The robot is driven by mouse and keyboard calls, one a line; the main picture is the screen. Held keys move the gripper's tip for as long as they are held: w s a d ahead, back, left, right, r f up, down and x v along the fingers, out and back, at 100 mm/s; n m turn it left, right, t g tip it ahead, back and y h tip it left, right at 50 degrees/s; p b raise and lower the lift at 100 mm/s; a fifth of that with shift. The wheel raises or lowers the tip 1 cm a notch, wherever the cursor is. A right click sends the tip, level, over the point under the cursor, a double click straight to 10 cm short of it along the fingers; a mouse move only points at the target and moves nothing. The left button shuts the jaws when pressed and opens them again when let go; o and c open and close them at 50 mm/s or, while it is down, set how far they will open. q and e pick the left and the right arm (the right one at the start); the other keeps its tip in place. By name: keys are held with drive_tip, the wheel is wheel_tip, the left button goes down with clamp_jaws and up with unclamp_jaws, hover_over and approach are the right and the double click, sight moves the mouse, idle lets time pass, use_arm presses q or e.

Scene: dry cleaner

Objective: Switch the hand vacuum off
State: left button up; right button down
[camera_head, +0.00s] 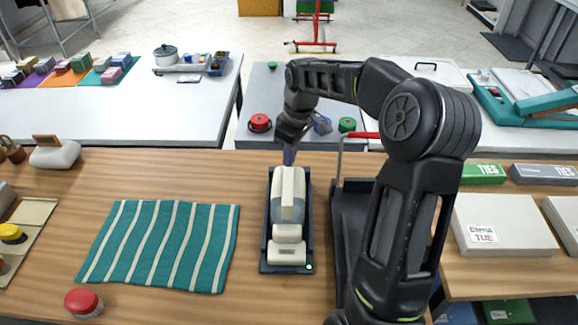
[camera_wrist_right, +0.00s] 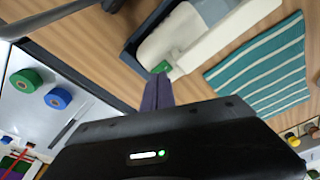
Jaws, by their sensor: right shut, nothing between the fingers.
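The hand vacuum (camera_head: 288,225), cream and grey, lies in a dark tray-like cradle (camera_head: 264,240) on the wooden counter. A small green light (camera_head: 309,267) glows at the cradle's near right corner. My right gripper (camera_head: 289,158) points down at the vacuum's far end, its fingers shut and empty. In the right wrist view the vacuum (camera_wrist_right: 200,32) shows a small green part (camera_wrist_right: 161,67) at its end. The closed fingertips (camera_wrist_right: 158,77) are right beside that green part; I cannot tell whether they touch it. My left gripper is not in view.
A striped teal cloth (camera_head: 160,245) lies left of the cradle, with a red button (camera_head: 83,302) nearer the front edge. White boxes (camera_head: 500,225) lie farther right.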

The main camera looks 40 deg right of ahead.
drive_tip(key=shift+r+p, duration=0.3)
drive_tip(key=shift+r, duration=0.55)
drive_tip(key=shift+w+d+r+p, duration=0.1)
drive_tip(key=shift+w+r+p, duration=0.05)
drive_tip(key=shift+r+p, duration=1.25)
drive_tip(key=shift+r, duration=0.15)
